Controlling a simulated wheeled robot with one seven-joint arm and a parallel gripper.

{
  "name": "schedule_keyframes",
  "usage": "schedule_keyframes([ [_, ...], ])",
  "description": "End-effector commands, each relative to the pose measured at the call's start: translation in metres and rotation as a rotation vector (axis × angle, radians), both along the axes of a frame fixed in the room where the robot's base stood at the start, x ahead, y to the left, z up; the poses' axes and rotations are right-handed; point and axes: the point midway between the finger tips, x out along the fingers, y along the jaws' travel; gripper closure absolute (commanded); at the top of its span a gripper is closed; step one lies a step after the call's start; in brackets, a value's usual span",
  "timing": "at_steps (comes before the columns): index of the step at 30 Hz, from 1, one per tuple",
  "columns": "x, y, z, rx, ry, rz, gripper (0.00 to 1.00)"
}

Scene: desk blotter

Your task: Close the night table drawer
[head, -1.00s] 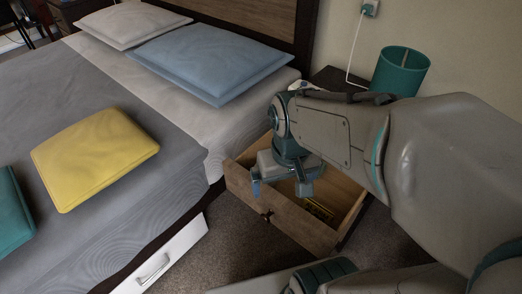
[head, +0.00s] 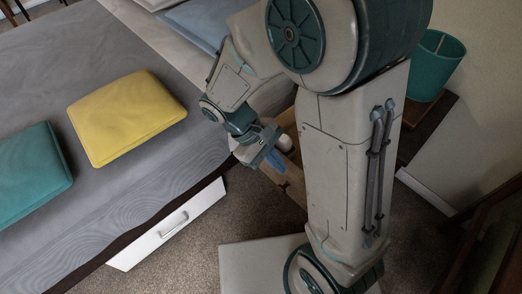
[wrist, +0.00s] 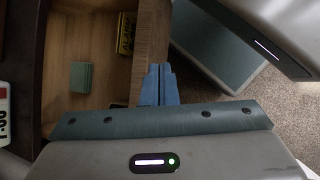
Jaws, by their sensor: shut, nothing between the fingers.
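The night table (head: 428,118) stands by the wall behind my arm, its top partly hidden. Its wooden drawer (head: 290,185) is pulled out, and my arm hides much of it. In the wrist view the drawer front (wrist: 151,35) runs up the middle, with the open drawer interior to its left. My gripper (head: 273,163) is shut and empty at the drawer front. In the wrist view its blue fingertips (wrist: 158,68) overlap the front board's edge; I cannot tell whether they touch it.
A yellow-and-black item (wrist: 126,33) and a small green box (wrist: 80,76) lie in the drawer. A clock (wrist: 4,108) shows at the left edge. The bed (head: 165,150) with a white under-bed drawer (head: 168,232) stands left.

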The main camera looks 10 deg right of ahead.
Motion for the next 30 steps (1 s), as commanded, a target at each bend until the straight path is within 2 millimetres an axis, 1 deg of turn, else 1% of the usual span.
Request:
schedule_keyframes([
  [1,0.001,0.006,-0.002,-0.041,0.034,0.055,1.00],
  [6,0.006,0.023,-0.011,-0.180,0.121,0.226,1.00],
  [16,0.012,0.062,-0.035,-0.465,0.243,0.567,1.00],
  [23,0.010,0.094,-0.055,-0.673,0.289,0.807,1.00],
  [30,0.000,0.126,-0.080,-0.881,0.303,1.037,1.00],
])
